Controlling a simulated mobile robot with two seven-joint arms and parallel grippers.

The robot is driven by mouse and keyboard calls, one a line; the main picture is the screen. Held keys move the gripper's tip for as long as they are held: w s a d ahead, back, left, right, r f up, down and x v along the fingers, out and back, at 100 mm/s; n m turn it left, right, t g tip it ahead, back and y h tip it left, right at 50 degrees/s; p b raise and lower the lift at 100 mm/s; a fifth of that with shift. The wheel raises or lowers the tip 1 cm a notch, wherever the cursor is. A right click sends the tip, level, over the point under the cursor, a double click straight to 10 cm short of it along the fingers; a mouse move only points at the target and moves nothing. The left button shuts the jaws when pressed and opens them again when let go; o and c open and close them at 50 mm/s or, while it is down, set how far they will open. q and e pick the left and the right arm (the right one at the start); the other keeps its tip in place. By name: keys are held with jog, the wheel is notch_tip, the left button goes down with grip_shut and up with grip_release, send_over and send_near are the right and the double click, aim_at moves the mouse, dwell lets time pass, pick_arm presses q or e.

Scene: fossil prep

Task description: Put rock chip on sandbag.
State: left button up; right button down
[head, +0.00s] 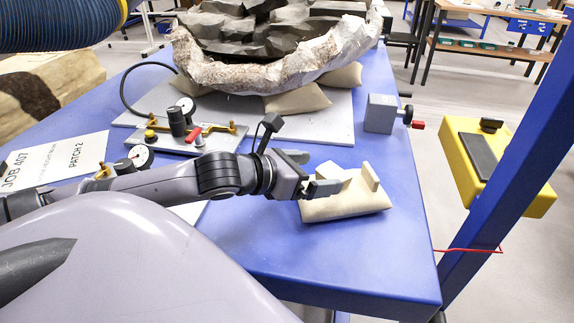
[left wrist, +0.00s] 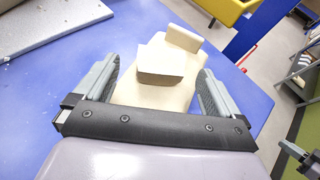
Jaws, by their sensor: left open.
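A beige sandbag (head: 345,204) lies near the front right of the blue table; the left wrist view also shows it (left wrist: 150,95). A pale block (head: 334,170), seemingly the rock chip, rests on the sandbag; it is between my fingers in the left wrist view (left wrist: 160,64). A tan slab (head: 370,177) stands at the sandbag's far side and also shows in the left wrist view (left wrist: 184,38). My left gripper (head: 314,172) is open, its fingers on either side of the block with gaps visible.
A large plaster-jacketed fossil (head: 290,65) rests on sandbags at the back. A blue post (head: 505,150) with a yellow box (head: 490,165) stands right of the table.

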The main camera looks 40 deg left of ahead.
pick_arm(q)
jog(key=p+v, duration=0.1)
jog(key=v, duration=0.5)
jog(key=shift+s, duration=0.25)
dwell(0.3)
jog(key=shift+r, duration=0.15)
dwell(0.5)
